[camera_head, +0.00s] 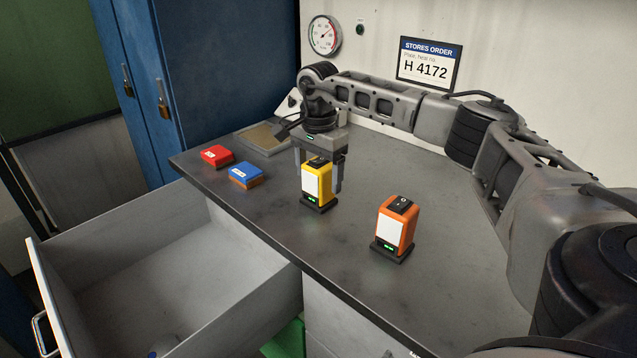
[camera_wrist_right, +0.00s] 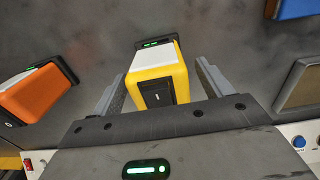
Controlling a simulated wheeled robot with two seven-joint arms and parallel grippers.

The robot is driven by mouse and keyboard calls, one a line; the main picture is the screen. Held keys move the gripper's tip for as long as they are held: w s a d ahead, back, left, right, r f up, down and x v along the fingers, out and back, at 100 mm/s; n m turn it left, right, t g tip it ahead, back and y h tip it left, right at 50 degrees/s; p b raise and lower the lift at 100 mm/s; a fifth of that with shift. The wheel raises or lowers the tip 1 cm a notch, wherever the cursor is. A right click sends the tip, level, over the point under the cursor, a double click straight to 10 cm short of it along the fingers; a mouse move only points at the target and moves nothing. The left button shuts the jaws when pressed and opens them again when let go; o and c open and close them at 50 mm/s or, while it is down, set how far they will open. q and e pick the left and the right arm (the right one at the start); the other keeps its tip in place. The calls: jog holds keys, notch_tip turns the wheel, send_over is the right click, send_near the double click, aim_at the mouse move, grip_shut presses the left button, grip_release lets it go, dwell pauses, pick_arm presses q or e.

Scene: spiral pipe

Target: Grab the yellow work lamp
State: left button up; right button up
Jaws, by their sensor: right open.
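The yellow work lamp (camera_head: 314,184) stands upright on a dark base on the grey worktop, with a white front panel. My right gripper (camera_head: 318,180) reaches down over it from above and behind, with its fingers on either side of the lamp. In the right wrist view the yellow lamp (camera_wrist_right: 158,78) lies between the two open fingers (camera_wrist_right: 160,88), with a visible gap to at least the left finger. The orange lamp (camera_head: 394,226) stands on its own base to the right; it also shows in the right wrist view (camera_wrist_right: 35,95). My left gripper is not in view.
A red box (camera_head: 216,156) and a blue-and-orange box (camera_head: 245,175) lie on the worktop (camera_head: 270,218) to the left. A grey drawer (camera_head: 165,285) stands open at the front left. A tray (camera_head: 262,138) lies behind the boxes.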

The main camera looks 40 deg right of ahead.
jog(key=shift+f, duration=0.75)
jog(key=c, duration=1.3)
jog(key=shift+o, duration=0.2)
jog(key=shift+r, duration=0.15)
